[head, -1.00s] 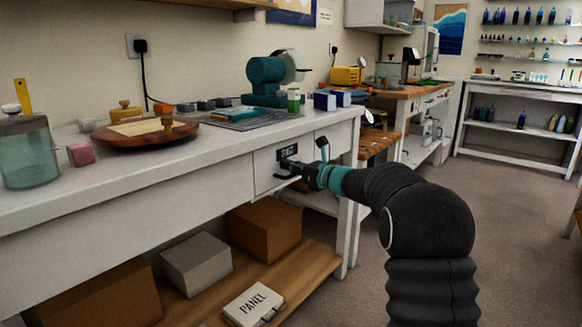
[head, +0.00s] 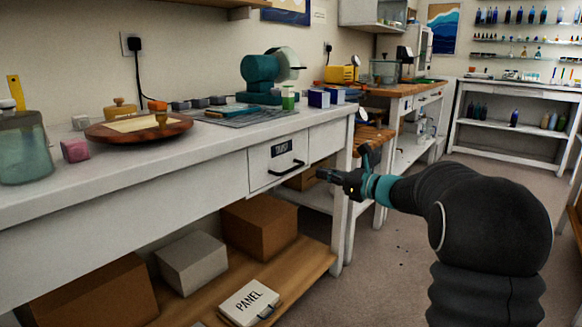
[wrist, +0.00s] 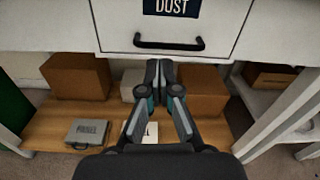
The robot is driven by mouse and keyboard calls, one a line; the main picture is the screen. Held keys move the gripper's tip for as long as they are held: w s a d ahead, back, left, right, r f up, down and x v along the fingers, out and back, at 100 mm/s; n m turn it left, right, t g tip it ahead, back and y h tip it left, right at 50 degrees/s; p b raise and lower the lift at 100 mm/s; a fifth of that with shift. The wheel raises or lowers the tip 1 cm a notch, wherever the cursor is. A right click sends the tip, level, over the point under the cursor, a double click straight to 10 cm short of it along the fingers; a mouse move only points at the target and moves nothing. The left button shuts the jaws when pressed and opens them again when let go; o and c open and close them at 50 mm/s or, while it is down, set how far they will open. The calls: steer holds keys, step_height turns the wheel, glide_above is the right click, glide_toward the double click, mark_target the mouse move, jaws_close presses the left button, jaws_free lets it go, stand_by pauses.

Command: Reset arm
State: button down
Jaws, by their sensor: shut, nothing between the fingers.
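My gripper (head: 325,174) is shut and empty, in front of the workbench and to the right of the drawer in the head view. In the wrist view my gripper (wrist: 159,66) points forward with its fingertips together, below the drawer's handle and apart from it. The drawer (head: 270,172) has a white front, a dark label and a black bar handle (head: 287,167). It looks closed in the bench. In the wrist view the label on the drawer (wrist: 218,14) reads "DUST", and the handle (wrist: 168,43) is in full view.
The bench's lower shelf (head: 313,262) holds brown boxes (head: 262,227), a grey box (head: 192,262) and a case marked PANEL (head: 249,302). The benchtop (head: 60,189) carries a round wooden board (head: 100,132) and a teal machine (head: 259,73). Open floor (head: 385,285) lies right of the bench.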

steer(key=s+a+f+n+g+h, duration=0.15)
steer(key=s+f+n+g, duration=0.3)
steer(key=f, duration=0.55)
steer(key=s+f+n+g+h, duration=0.35)
steer(key=s+n, duration=0.35)
steer(key=s, duration=0.4)
steer(key=s+r+n+h+p, duration=0.1)
steer(key=s+n, duration=0.3)
steer(key=s, duration=0.5)
steer(key=s+d+r+n+t+h+p, duration=0.1)
steer(key=s+n+h, duration=0.3)
steer(key=s, duration=0.5)
steer(key=s+d+r+n+h+p, duration=0.1)
steer(key=s+r+n+h, duration=0.2)
steer(key=s+n, duration=0.3)
steer(key=shift+s+p, duration=0.35)
steer(key=shift+s, duration=1.75)
steer(key=shift+d, duration=0.1)
